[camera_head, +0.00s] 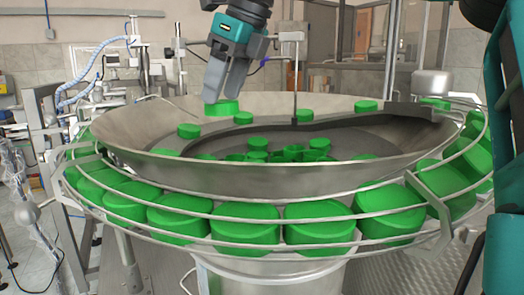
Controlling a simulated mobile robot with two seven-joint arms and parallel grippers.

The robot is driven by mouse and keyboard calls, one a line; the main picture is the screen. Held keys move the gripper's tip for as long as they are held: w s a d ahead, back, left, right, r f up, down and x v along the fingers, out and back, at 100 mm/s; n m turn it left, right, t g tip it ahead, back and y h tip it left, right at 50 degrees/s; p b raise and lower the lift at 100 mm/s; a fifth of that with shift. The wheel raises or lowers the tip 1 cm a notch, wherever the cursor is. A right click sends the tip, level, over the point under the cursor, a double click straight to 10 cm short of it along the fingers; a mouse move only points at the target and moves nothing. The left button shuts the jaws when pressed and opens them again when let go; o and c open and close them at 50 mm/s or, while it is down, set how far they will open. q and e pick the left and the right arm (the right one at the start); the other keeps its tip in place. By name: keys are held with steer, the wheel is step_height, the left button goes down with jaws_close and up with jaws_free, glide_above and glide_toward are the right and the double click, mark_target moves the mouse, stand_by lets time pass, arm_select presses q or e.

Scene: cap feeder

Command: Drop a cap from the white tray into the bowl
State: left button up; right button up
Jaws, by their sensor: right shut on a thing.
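My right gripper (222,98) is shut on a green cap (222,108) and holds it at its fingertips. In the head view this cap shows over the back left part of the bowl, above the rim's inner slope. The bowl (310,180) is a wide, shallow metal feeder bowl. Several green caps lie at its bottom, with single ones such as a cap (188,131) higher up on its inner ledge. I do not see a white tray. My left gripper is not in view.
A wire-railed outer track (270,213) full of large green caps runs around the bowl's front and right. A thin upright rod (294,75) stands over the bowl's middle. Lab equipment (110,90) stands behind at the left. My own arm parts fill the right edge.

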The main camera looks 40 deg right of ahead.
steer(key=o, duration=1.4)
steer(key=shift+c, duration=0.2)
steer(key=v, duration=1.2)
steer(key=shift+s+r, duration=0.15)
steer(key=shift+r, duration=0.2)
steer(key=shift+d, duration=0.15)
